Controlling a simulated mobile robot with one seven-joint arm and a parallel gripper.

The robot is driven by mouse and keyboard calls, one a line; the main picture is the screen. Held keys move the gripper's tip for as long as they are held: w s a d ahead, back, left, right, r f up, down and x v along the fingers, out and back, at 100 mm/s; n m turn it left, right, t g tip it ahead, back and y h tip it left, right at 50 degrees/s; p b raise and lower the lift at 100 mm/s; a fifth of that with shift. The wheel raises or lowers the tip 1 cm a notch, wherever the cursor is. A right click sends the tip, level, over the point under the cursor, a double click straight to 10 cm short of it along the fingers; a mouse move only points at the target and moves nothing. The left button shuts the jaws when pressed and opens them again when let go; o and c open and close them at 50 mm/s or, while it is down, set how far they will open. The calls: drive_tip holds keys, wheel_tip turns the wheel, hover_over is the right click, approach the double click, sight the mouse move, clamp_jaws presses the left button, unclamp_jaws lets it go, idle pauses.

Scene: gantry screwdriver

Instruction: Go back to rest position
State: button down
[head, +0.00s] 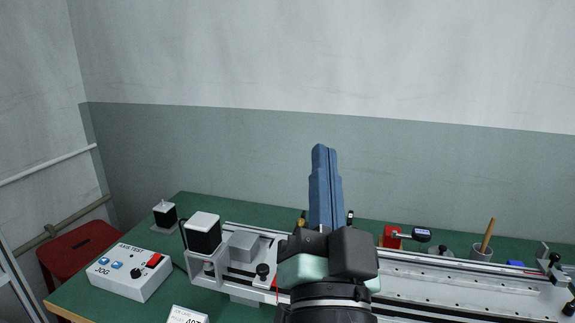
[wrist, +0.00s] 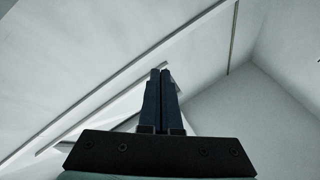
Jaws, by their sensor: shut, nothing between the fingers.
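My gripper (head: 324,150) stands raised above the green table (head: 165,225) in the head view, its blue fingers pointing up. The two fingers lie together with nothing between them. In the wrist view the closed fingers (wrist: 160,72) point toward the pale ceiling and walls, and no table object shows there. My wrist hides part of the silver linear rail (head: 450,284) behind it.
A white control box (head: 130,272) with a red switch sits at the left. A motor block (head: 203,232) stands at the rail's left end. A red stool (head: 75,250) is beyond the table's left edge.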

drive_tip(key=s+a+r+n+t+y, duration=0.1)
drive_tip(key=s+a+r+n+t, duration=0.1)
drive_tip(key=s+r+n, duration=0.45)
drive_tip(key=s+a+r+n+t, duration=0.1)
drive_tip(key=s+a+r+t, duration=0.15)
drive_tip(key=r, duration=0.75)
wheel_tip(320, 180, up, 15)
drive_tip(key=g+p, duration=0.1)
drive_tip(key=p, duration=1.5)
drive_tip(key=shift+d+m, duration=0.2)
drive_tip(key=shift+m, duration=0.15)
